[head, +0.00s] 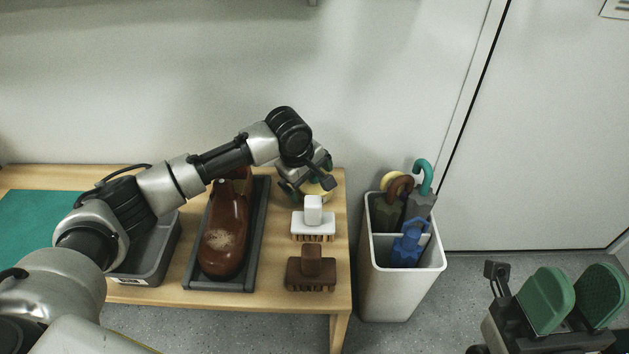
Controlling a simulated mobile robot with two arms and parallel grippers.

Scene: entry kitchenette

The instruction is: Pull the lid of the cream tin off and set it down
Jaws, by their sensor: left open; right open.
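A round, yellowish tin (318,188), which looks like the cream tin, stands at the back right of the wooden table. My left gripper (307,184) is over and around it and hides much of it. The gripper is open; I cannot tell whether its green pads touch the tin. I cannot make out the lid apart from the tin's body. My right gripper (573,298) is at the lower right, away from the table, with its two green pads spread and nothing between them.
A brown shoe (224,235) lies in a dark tray (250,248). A white brush (313,218) and a brown brush (311,269) sit near the table's right edge. Left are a grey bin (148,262) and green mat (38,225). A white umbrella stand (390,295) stands right.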

